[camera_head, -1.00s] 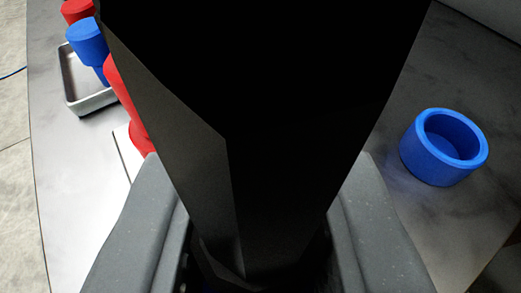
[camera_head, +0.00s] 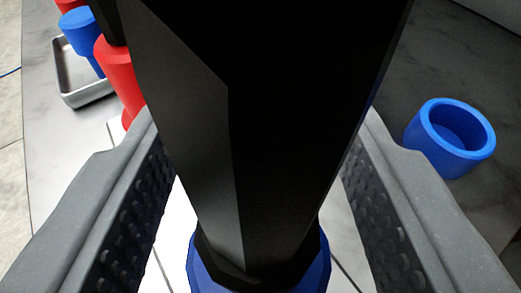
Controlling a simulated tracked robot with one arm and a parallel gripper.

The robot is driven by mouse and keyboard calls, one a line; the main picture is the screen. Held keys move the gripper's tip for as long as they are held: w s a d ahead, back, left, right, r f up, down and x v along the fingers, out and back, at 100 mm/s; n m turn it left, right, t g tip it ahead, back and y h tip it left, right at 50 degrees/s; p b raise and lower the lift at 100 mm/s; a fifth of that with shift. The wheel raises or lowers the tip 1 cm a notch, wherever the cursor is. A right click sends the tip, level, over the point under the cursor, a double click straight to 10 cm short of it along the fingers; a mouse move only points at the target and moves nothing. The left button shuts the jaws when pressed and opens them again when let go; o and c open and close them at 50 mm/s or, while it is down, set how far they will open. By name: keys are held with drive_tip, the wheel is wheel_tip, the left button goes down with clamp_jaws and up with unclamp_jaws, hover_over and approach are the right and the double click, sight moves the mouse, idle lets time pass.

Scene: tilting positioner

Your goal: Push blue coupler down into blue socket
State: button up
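A tall black part (camera_head: 270,120) with a blue piece (camera_head: 205,268) around its lower end fills the middle of the view. I cannot tell whether this blue piece is the coupler, the socket or both. My gripper (camera_head: 258,200) is open, with one finger on each side of the black part and gaps showing at its lower end. A round blue cup (camera_head: 450,145) with an open top stands apart on the dark surface at right. What lies below the blue piece is cut off by the frame's bottom edge.
At upper left, a blue piece (camera_head: 82,32) stands at a metal tray (camera_head: 85,95), with a red piece (camera_head: 72,4) behind it. Another red piece (camera_head: 120,72), with a black top, stands close beyond my left finger. Bare pale surface lies at far left.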

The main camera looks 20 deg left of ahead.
drive_tip(key=v, duration=1.3)
drive_tip(key=shift+s+d, duration=0.15)
drive_tip(key=shift+s, duration=0.1)
drive_tip(key=w+d+r+m+t+h, duration=0.1)
drive_tip(key=d+r+h, duration=0.2)
drive_tip(key=r, duration=0.9)
drive_tip(key=w+d+r+m+h, duration=0.1)
drive_tip(key=d+r+h, duration=0.2)
drive_tip(key=r, duration=0.9)
drive_tip(key=s+a+r+m, duration=0.1)
drive_tip(key=s+a+r, duration=0.4)
drive_tip(key=s+r, duration=0.3)
drive_tip(key=s+a+r+m, duration=0.1)
drive_tip(key=s+a+r, duration=0.3)
drive_tip(key=s+r, duration=0.4)
wheel_tip(320, 180, up, 8)
drive_tip(key=shift+a+f+t+y, duration=0.15)
drive_tip(key=shift+a+t+y, duration=0.15)
drive_tip(key=shift+a+t, duration=0.1)
